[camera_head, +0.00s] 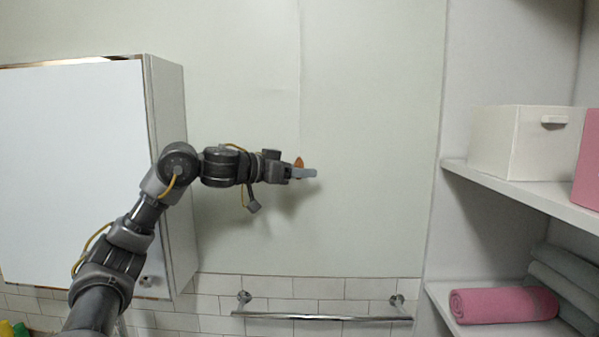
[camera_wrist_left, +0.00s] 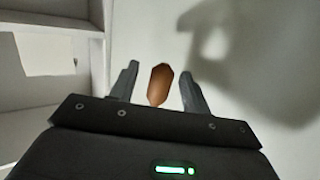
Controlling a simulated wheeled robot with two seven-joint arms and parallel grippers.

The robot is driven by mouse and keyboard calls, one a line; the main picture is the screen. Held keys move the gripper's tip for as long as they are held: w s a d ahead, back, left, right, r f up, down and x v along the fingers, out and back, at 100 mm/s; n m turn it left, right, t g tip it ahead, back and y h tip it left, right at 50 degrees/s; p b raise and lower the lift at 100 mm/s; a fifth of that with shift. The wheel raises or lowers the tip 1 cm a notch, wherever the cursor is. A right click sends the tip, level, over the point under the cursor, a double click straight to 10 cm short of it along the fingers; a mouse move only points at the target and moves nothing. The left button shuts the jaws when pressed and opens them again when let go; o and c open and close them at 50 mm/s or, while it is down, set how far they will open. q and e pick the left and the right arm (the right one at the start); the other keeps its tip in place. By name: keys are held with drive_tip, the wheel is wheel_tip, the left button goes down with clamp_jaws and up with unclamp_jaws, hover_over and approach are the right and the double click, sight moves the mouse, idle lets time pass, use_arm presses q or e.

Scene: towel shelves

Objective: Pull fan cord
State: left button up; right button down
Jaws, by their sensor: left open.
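The fan cord hangs down in front of the wall as a thin pale line (camera_head: 300,80). Its orange-brown wooden end knob (camera_head: 299,163) is at my left gripper's fingertips. In the left wrist view the knob (camera_wrist_left: 159,85) sits between the two open fingers, with a gap visible on both sides. My left gripper (camera_head: 305,172) is open and stretched out to the right, around the knob; part of the knob is hidden behind a finger in the head view. The fan itself is out of view. My right gripper is not in view.
A white cabinet (camera_head: 75,160) hangs at the left. A metal towel rail (camera_head: 320,317) is on the tiled wall below. Shelves (camera_head: 530,192) at the right hold a white box (camera_head: 495,145), a pink box (camera_head: 588,160) and a rolled pink towel (camera_head: 500,305). The wall around my gripper is clear.

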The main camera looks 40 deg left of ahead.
use_arm(q)
drive_tip(key=shift+s+a, duration=0.1)
drive_tip(key=shift+s, duration=0.25)
drive_tip(key=b+v, duration=0.4)
drive_tip(key=v, duration=0.6)
drive_tip(key=shift+w, duration=0.1)
